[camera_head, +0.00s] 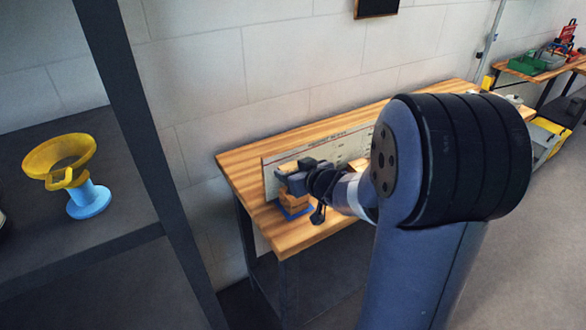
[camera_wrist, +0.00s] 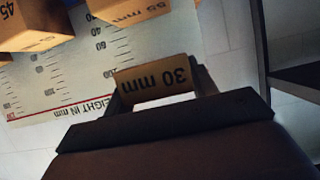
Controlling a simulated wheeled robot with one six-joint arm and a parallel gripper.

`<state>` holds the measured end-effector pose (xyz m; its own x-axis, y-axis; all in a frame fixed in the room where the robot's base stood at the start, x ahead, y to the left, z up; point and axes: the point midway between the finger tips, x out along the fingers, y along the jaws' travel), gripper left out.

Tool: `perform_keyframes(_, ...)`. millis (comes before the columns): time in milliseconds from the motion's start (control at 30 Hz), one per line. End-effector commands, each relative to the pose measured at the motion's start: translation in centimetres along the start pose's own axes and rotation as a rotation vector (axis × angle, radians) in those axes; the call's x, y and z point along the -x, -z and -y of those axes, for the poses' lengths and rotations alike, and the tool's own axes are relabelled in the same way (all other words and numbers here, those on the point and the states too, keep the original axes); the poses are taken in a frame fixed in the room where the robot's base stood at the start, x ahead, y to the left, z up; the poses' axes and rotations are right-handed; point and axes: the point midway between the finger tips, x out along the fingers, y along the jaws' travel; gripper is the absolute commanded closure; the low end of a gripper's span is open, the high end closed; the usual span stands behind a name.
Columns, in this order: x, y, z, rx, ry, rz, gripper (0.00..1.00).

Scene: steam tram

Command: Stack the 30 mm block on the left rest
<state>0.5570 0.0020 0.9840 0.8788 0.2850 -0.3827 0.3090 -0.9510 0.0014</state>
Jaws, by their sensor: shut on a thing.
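The 30 mm block (camera_wrist: 155,83) is an orange-tan wooden block with its size printed in dark letters. It sits between the fingers of my gripper (camera_head: 291,178), which is shut on it. In the head view my gripper is over the left end of the workbench, just above a small stack of wooden blocks (camera_head: 294,199) on a blue rest (camera_head: 291,213). The held block cannot be made out there. The wrist view does not show the rest. I cannot tell whether the held block touches the stack.
A pale height-scale board (camera_head: 348,147) stands on the wooden workbench (camera_head: 240,162) close behind my gripper. The wrist view shows a 45 mm block (camera_wrist: 35,28) and another labelled block (camera_wrist: 128,8). A dark shelf at left holds a yellow funnel-like piece (camera_head: 58,158) on a blue stand (camera_head: 89,200).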

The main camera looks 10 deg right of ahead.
Motion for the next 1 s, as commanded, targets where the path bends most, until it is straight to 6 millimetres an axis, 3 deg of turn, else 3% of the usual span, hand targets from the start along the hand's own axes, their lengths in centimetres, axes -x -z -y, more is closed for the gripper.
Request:
perform_keyframes(700, -1.5, -3.7, 0.0, 0.000, 0.000, 0.000, 0.69)
perform_keyframes(1000, -1.6, -4.0, 0.0, 0.001, 0.000, 0.000, 0.69)
